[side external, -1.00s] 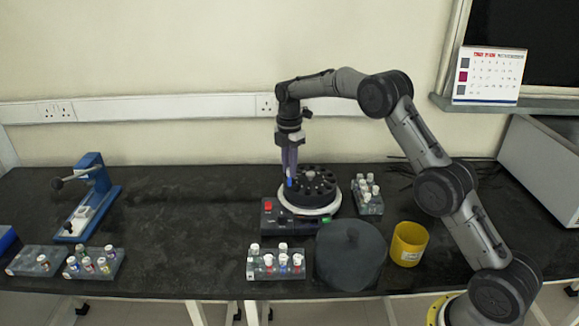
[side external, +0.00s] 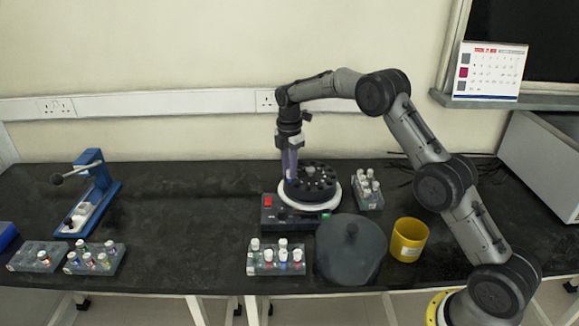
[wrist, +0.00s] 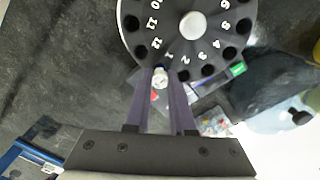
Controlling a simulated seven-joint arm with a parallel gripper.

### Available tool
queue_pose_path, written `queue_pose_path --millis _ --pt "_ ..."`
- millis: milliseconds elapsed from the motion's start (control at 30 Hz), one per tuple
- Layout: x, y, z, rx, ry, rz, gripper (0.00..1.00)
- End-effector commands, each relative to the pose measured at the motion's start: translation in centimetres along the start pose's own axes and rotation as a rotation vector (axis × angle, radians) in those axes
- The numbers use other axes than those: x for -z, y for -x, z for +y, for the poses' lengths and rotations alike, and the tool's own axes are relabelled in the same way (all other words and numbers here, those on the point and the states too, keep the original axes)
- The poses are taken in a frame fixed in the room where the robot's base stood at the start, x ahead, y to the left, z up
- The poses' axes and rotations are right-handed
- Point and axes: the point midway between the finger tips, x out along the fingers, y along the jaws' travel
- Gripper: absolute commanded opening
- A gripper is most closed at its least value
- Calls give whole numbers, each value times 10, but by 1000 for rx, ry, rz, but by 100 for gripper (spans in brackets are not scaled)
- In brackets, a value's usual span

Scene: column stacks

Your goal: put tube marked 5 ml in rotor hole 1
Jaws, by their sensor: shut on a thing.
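My gripper (side external: 290,177) points down at the front-left rim of the black rotor (side external: 322,190). In the wrist view, my gripper (wrist: 160,77) is shut on a tube (wrist: 160,76), of which a whitish cap shows between the purple fingers. The tube is at the rotor's rim, by the number 1 on the rotor (wrist: 213,28). Its body is hidden, and it seems to sit down in the hole there; how deep I cannot tell. The 5 ml mark cannot be read.
A rack of capped tubes (side external: 276,269) stands in front of the centrifuge base (side external: 270,219), another (side external: 367,203) to its right. The dark round lid (side external: 350,262) and yellow cup (side external: 408,240) are at the front right. The left-middle bench is clear.

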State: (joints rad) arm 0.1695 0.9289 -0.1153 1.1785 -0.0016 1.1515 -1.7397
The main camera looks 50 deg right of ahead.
Motion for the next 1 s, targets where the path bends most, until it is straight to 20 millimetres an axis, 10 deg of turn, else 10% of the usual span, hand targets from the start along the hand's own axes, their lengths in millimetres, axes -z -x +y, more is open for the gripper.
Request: queue_pose_path --millis 433,467,633,867,1000 --pt "0 -6 0 1 0 0 0" --pt "0 -6 0 1 0 0 24" --pt "0 -6 0 1 0 0 54" --pt "0 -6 0 0 0 0 57" --pt "0 -6 0 0 0 0 77"
